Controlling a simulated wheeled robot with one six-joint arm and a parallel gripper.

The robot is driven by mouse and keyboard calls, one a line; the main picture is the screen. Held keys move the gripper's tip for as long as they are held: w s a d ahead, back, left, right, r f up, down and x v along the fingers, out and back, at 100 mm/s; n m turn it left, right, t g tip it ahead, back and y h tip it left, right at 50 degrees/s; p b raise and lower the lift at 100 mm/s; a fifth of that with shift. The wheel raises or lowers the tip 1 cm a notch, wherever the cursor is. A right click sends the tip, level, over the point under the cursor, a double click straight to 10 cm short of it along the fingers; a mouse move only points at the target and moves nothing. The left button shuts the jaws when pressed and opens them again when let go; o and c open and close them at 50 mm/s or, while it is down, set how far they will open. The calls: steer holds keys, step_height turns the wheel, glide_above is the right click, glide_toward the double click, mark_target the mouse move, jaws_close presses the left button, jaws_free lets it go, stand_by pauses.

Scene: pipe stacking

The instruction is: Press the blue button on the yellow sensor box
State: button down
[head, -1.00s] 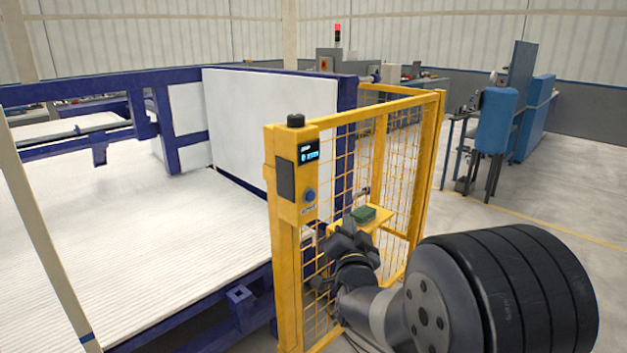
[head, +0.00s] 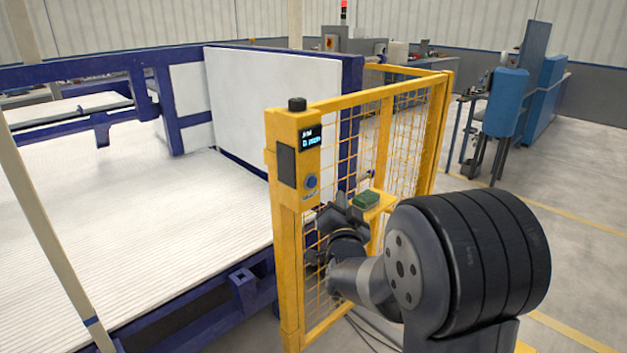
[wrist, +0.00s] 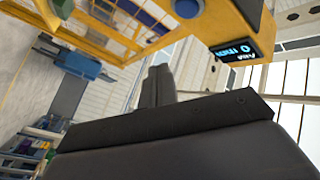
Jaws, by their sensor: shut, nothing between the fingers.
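The yellow sensor box (head: 308,209) is on top of a yellow post at the near corner of a mesh fence. Its blue button (head: 311,181) faces me, below a small lit display (head: 310,138). My gripper (head: 332,212) is just below and right of the button, apart from it in the picture; how far in depth I cannot tell. In the wrist view the shut, empty fingers (wrist: 160,76) point towards the yellow box (wrist: 220,22), whose display (wrist: 242,50) appears upside down.
A yellow mesh fence (head: 400,130) runs back from the box, close beside my arm. A green block (head: 366,200) rests on a small yellow shelf (head: 384,204) behind the gripper. A blue-framed machine with a white ribbed bed (head: 130,240) fills the left. Open floor (head: 590,200) lies right.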

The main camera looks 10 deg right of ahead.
mark_target(312, 182)
steer(key=w+a, duration=0.3)
steer(key=w, duration=0.2)
steer(key=shift+a+p, duration=0.3)
steer(key=shift+a, duration=0.1)
stand_by(1.8)
steer(key=shift+w+a+b, duration=0.2)
steer(key=shift+w+b, duration=0.1)
steer(key=shift+b, duration=0.1)
steer(key=shift+w+a, duration=0.2)
steer(key=shift+w, duration=0.1)
stand_by(0.5)
stand_by(0.3)
steer(key=shift+s+d+b, duration=0.45)
steer(key=shift+s+b, duration=0.2)
steer(key=shift+b, duration=0.2)
steer(key=shift+d, duration=0.1)
